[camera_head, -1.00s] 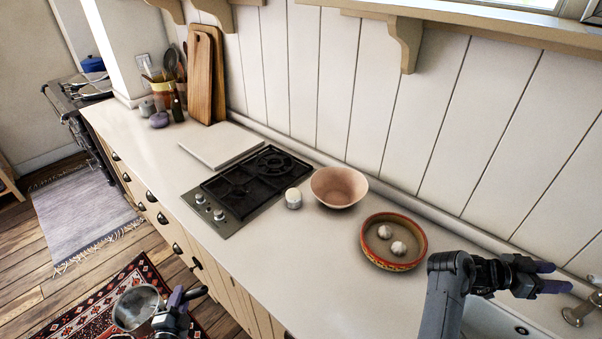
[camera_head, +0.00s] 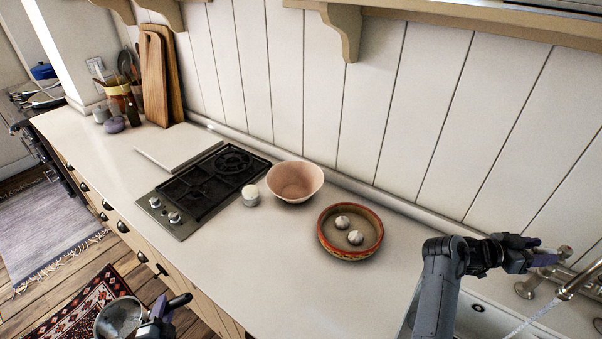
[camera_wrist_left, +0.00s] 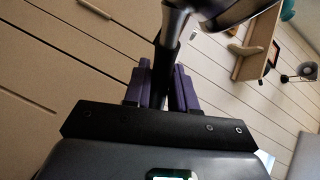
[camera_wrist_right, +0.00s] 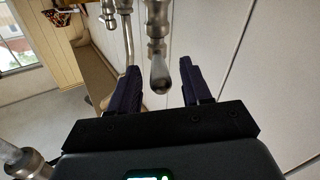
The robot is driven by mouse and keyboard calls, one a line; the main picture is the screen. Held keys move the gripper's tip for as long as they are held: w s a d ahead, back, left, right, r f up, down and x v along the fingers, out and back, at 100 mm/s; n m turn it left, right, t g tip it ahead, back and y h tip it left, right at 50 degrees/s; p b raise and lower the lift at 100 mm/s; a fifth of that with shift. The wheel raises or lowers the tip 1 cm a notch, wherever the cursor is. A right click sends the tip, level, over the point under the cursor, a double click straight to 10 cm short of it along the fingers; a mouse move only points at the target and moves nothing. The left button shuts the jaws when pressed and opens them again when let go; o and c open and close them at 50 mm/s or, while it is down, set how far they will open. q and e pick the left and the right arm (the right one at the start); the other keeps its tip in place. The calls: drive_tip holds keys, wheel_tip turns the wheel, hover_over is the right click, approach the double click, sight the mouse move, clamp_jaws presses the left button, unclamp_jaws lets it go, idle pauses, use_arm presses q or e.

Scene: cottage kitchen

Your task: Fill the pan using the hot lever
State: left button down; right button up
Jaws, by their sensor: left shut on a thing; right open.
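The metal pan (camera_head: 119,319) is at the lower left of the head view, beside the counter front. My left gripper (camera_head: 160,312) is shut on its dark handle, which also shows in the left wrist view (camera_wrist_left: 167,65). My right gripper (camera_head: 543,252) is open by the tap at the far right. In the right wrist view, a metal lever with a rounded end (camera_wrist_right: 160,75) lies between the open fingers (camera_wrist_right: 160,85); I cannot tell if they touch. The tap spout (camera_head: 578,283) lets a thin water stream (camera_head: 530,318) fall into the sink (camera_head: 478,325).
The counter between hob and sink is otherwise clear in front.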

use_arm(q)
drive_tip(key=shift+d+r, duration=0.1)
use_arm(e)
drive_tip(key=shift+d, duration=0.2)
drive_tip(key=shift+a, duration=0.1)
drive_tip(key=shift+c, duration=0.9)
clamp_jaws()
